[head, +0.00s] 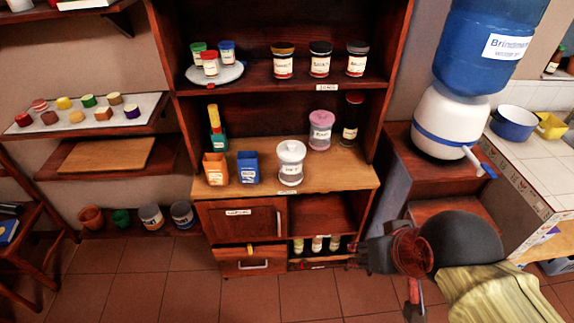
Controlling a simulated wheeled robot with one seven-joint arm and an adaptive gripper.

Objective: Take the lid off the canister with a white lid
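The canister with a white lid (290,175) stands upright on the light wood counter of the cabinet, near its front edge. Its body is clear or pale with a label. The white lid (291,151) with a small knob sits on top of it. My gripper (358,254) is at the lower right, in front of the cabinet's lower right side. It is lower than the canister, to its right, and apart from it. It is dark and small in view, so its finger opening is unclear.
A pink-lidded canister (321,131) and a dark jar (351,117) stand behind, to the right. A blue box (248,167) and an orange box (215,168) stand left. A shelf with several jars (320,60) is above. A blue-and-white water dispenser (450,120) stands right.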

